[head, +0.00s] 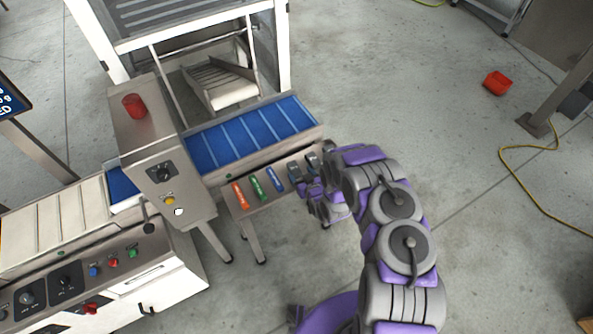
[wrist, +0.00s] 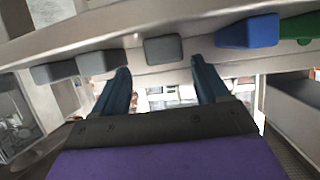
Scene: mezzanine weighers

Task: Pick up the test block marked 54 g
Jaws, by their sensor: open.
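Small test blocks stand in a row on a narrow steel shelf in front of the blue conveyor. In the head view I see an orange block (head: 239,194), a green block (head: 257,188), a blue block (head: 275,179) and grey ones partly behind my gripper (head: 310,184). In the wrist view, a grey block (wrist: 163,48) lies ahead of and between my open fingers, apart from them. Two more grey blocks (wrist: 55,72) (wrist: 98,62) are to its left; the blue (wrist: 247,32) and green (wrist: 300,27) are to its right. No weight marking is readable, so I cannot tell which is 54 g.
The shelf (head: 236,209) is attached at the front of the blue conveyor (head: 245,140). A steel control box (head: 158,150) with a red lamp stands left of the blocks. A red bin (head: 497,83) and a yellow cable (head: 520,185) lie on the open floor at right.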

